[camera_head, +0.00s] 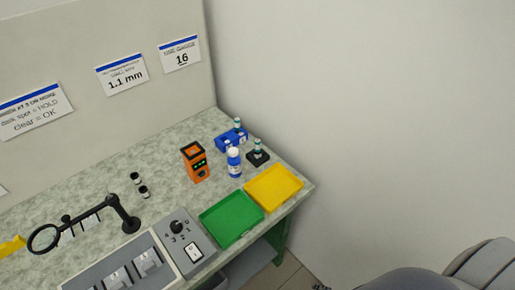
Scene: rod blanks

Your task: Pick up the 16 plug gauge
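A blue holder (222,144) stands at the back right of the bench, with a small upright piece (237,123) with a teal band at its back end. A black block (262,159) stands just right of it and holds a similar teal-banded upright piece (257,146). These look like plug gauges, but their markings are too small to read, so I cannot tell which is the 16. A wall sign (181,54) reads 16. Neither of my grippers is in view.
A blue bottle (235,168) with a white cap stands in front of the blue holder. An orange device (196,165) is left of it. Green (225,237) and yellow (285,203) trays lie near the front edge. A magnifier (43,238) and grey control box (172,249) are left.

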